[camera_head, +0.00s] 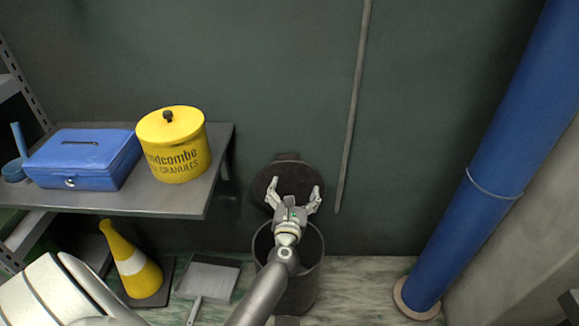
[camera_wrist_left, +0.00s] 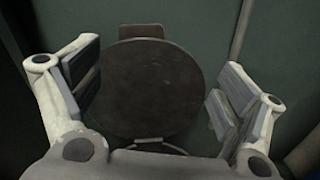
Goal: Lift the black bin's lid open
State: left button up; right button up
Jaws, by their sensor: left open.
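The black bin (camera_head: 309,285) stands on the floor against the dark green wall. Its round lid (camera_head: 290,176) is raised and tilted up at the back, leaning toward the wall, and the bin's mouth is open below it. The lid also faces me in the left wrist view (camera_wrist_left: 155,88). My left gripper (camera_head: 294,190) is open, with its fingers spread in front of the lid and above the bin's mouth. Nothing is between the fingers. Whether a finger touches the lid I cannot tell. My right gripper is not in view.
A grey shelf (camera_head: 180,199) at left carries a blue cash box (camera_head: 82,160) and a yellow granules tin (camera_head: 176,146). A yellow cone (camera_head: 131,262) and a dustpan (camera_head: 209,278) are on the floor below. A blue pipe (camera_head: 490,170) rises at right; the floor right of the bin is clear.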

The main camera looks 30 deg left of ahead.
aim_at(289, 157)
pick_arm(q)
jog(key=w+a+n, duration=0.1)
jog(key=w+a, duration=0.1)
jog(key=w+a+n+y+b, duration=0.1)
jog(key=w+a, duration=0.1)
jog(key=w, duration=0.1)
jog(key=w+a+n+b, duration=0.1)
jog(key=w+a, duration=0.2)
jog(key=shift+r+g, duration=0.3)
jog(key=shift+g, duration=0.1)
jog(key=shift+w+a, duration=0.35)
jog(key=shift+w, duration=0.25)
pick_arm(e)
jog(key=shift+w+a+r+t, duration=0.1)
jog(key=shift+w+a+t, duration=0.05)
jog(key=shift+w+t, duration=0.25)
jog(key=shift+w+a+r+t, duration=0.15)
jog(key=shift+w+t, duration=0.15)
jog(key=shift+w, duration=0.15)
pick_arm(q)
jog(key=shift+c, duration=0.2)
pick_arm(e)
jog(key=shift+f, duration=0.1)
